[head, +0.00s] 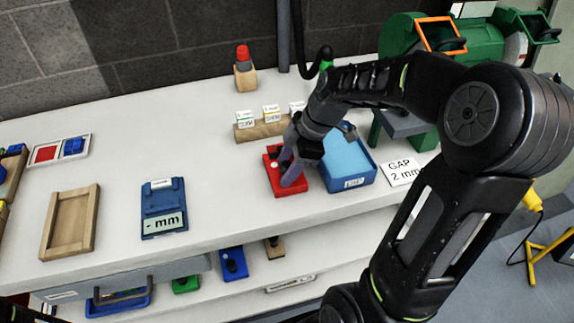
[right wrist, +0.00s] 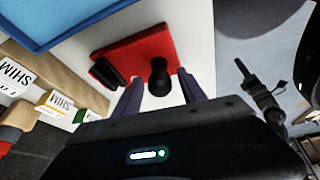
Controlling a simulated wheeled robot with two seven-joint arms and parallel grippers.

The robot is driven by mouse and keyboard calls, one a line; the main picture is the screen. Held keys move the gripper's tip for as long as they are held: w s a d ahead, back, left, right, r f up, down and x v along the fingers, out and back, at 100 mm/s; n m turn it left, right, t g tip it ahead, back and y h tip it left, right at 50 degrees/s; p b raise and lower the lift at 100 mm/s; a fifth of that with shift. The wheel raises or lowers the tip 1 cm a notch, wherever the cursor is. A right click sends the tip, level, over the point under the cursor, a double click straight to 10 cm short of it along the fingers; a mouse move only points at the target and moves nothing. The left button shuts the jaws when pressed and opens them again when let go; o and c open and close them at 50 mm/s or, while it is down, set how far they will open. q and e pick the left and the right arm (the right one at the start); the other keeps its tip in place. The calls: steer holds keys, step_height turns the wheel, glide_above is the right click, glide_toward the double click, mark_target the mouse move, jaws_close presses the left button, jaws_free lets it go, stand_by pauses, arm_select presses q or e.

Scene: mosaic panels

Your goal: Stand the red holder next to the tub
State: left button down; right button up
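The red holder (head: 271,160) lies on the white bench, a flat red block with black knobs on its face. It also shows in the right wrist view (right wrist: 135,50). The blue tub (head: 347,160) is just to its right; its edge shows in the right wrist view (right wrist: 60,20). My right gripper (head: 289,178) is over the holder, fingers pointing down. In the right wrist view its two fingers (right wrist: 160,90) are apart, with a black knob showing between them; contact cannot be told. A dark part at the bottom left of the head view seems to be my left arm; its fingers are not clear.
Behind the holder stands a wooden rack (head: 262,130) with SHIM cards. A "GAP 2 mm" card (head: 401,172) lies right of the tub. A blue "mm" stand (head: 163,205) and a wooden tray (head: 53,240) are to the left. Bench between stand and holder is clear.

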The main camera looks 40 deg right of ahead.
steer(key=shift+o, duration=0.4)
steer(key=v, duration=0.7)
steer(key=shift+r, duration=0.35)
steer(key=shift+s+d+f, duration=0.1)
steer(key=shift+s, duration=0.05)
